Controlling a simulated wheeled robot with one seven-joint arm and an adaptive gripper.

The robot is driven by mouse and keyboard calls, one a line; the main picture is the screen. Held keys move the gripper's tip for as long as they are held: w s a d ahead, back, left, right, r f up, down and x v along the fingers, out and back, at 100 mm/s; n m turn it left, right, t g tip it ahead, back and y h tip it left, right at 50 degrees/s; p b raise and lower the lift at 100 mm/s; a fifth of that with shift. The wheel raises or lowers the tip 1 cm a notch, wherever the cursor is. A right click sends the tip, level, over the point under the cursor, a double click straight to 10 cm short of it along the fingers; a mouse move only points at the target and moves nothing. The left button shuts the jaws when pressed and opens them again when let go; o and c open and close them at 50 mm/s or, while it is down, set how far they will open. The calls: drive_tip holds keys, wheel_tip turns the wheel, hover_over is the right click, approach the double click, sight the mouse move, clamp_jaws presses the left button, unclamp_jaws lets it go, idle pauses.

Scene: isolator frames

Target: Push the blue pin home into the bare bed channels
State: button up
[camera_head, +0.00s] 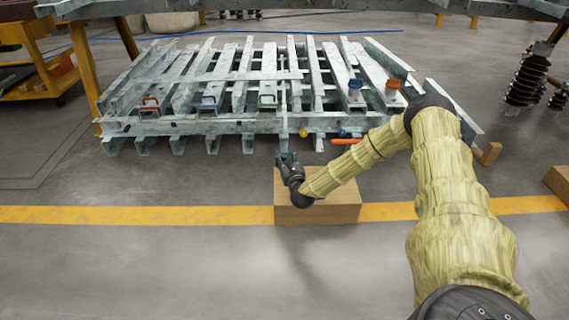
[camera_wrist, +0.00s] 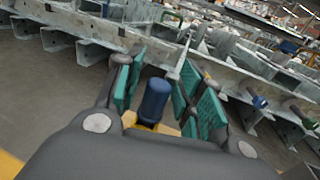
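A narrow gap shows beside the head; contact is hard to tell. In the head view my gripper hides this pin. The bed (camera_head: 217,126) is a low stack of galvanized channels behind the gripper.
The wooden block (camera_head: 318,211) stands on the floor across the yellow line. Red (camera_head: 150,101), blue (camera_head: 208,100) and green (camera_head: 267,99) handles sit along the bed's front. An orange rod (camera_head: 346,141) is at its front edge. A yellow-orange cart (camera_head: 40,70) stands left.

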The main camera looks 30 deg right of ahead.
clamp_jaws()
drive_tip(key=shift+r, duration=0.1)
